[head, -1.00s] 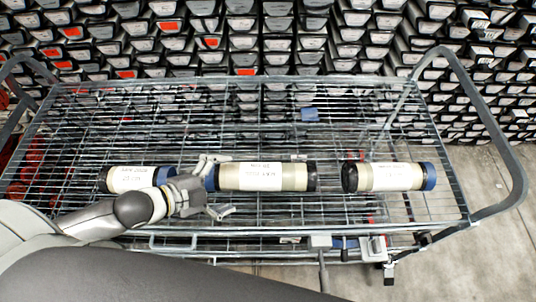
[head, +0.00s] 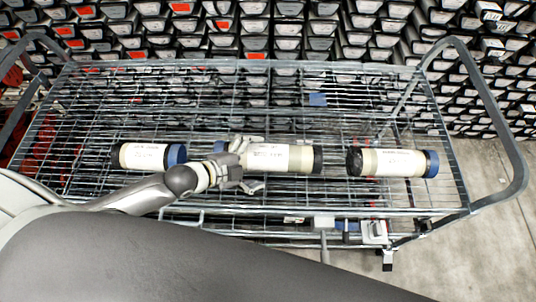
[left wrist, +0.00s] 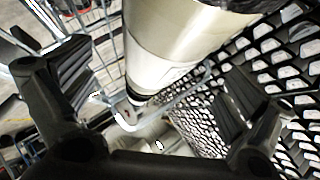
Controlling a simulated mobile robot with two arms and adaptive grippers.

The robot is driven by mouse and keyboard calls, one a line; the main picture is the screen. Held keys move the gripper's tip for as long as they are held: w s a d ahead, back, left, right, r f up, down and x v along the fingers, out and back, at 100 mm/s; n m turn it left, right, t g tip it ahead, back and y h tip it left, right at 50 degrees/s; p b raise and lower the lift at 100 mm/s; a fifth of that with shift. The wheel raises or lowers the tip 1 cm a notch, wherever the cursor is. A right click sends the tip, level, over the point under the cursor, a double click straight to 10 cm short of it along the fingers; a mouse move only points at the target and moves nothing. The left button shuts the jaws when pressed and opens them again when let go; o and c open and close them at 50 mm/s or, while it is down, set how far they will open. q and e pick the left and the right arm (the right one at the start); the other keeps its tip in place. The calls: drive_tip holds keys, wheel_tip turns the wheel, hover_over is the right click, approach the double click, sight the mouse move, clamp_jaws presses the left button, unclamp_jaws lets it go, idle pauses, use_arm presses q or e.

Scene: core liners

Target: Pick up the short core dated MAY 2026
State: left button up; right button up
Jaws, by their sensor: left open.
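Three cream cores with dark or blue end caps and white labels lie in a row on a wire cart. The left core (head: 148,156) is short, the middle core (head: 285,157) is longer, and the right core (head: 392,162) is short. The label dates are too blurred to read surely. My left gripper (head: 243,170) is open at the left part of the middle core and hides some of it. In the left wrist view a pale core (left wrist: 170,50), seemingly the middle one, runs between the spread fingers of my left gripper (left wrist: 160,95). My right gripper is not in view.
The wire cart (head: 300,196) has a raised tubular handle (head: 500,110) on the right. Racks of dark core trays (head: 300,30) stand behind it. Grey floor is clear at the right.

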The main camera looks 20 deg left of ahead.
sight(268, 157)
use_arm(q)
drive_tip(key=shift+x, duration=1.35)
drive_tip(key=c, duration=0.7)
drive_tip(key=shift+s, duration=0.1)
drive_tip(key=c, duration=1.2)
drive_tip(key=shift+d+r, duration=0.1)
drive_tip(key=shift+r, duration=0.15)
drive_tip(key=shift+c, duration=1)
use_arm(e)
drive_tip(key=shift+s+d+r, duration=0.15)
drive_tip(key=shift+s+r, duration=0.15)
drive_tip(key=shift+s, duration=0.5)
